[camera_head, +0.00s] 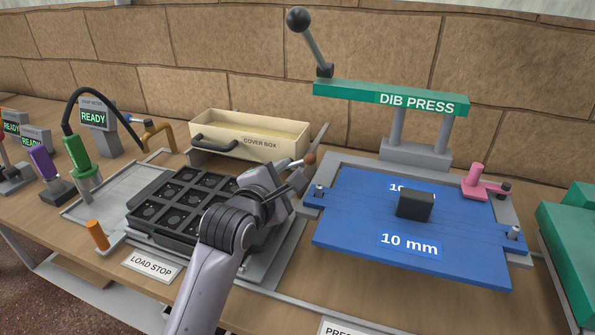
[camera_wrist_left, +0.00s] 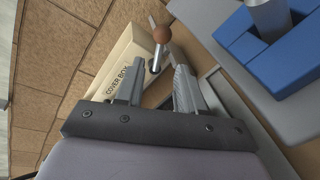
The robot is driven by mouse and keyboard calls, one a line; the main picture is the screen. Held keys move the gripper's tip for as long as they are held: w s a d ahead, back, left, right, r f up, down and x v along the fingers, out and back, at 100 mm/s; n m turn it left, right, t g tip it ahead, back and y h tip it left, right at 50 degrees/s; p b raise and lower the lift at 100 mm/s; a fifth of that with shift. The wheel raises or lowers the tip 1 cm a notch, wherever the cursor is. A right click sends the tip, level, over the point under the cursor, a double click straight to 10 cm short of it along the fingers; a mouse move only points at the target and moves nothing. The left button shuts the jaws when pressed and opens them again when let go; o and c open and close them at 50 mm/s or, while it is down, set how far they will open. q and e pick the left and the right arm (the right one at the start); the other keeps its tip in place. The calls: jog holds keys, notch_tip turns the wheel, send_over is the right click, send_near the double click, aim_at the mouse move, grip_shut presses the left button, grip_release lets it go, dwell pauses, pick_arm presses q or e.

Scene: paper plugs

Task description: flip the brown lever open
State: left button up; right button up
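The brown lever has a round brown knob (camera_head: 310,158) on a short metal rod, just right of the cover box in the head view. In the left wrist view the brown knob (camera_wrist_left: 162,34) and its rod stand beyond the fingertips, in line with the gap between them. My left gripper (camera_head: 299,178) is close to the lever, its fingers partly hidden by its own wrist. In the left wrist view the left gripper (camera_wrist_left: 157,80) has its fingers apart with nothing clasped. I cannot tell whether a finger touches the rod. My right gripper is not in view.
The cover box (camera_head: 262,148) stands behind my left gripper. A black tray of several cells (camera_head: 170,205) lies under my left arm. The blue press plate (camera_head: 350,222), with a black block (camera_head: 415,204), is to the right. The green DIB PRESS beam (camera_head: 360,93) rises behind it.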

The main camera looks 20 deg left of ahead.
aim_at(301, 162)
pick_arm(q)
jog(key=shift+x, duration=3.25)
grip_shut()
